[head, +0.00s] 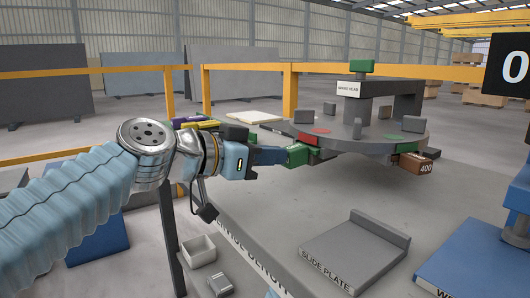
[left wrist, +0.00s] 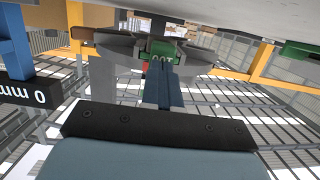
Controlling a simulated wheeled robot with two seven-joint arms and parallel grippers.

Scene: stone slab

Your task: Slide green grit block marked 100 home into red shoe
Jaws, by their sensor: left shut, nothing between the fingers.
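The green grit block marked 100 (head: 299,155) sits at the near left rim of the round grey head, beside the red shoe (head: 308,139). In the left wrist view the block (left wrist: 162,50) shows its 100 upside down, and a little red shows beside it. The block's inner end is hidden, so I cannot tell how deep it sits. My left gripper (head: 283,156) is shut and empty, its fingertips at the block's outer end. In the left wrist view the closed fingers (left wrist: 163,77) point at the block; contact is unclear. My right gripper is not in view.
The round grey head (head: 350,145) carries several grey blocks and a green marker. A brown block marked 400 (head: 416,165) sits at its right rim. A slide plate (head: 352,255) lies on the slab below. A white tray (head: 198,250) stands at the slab's left.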

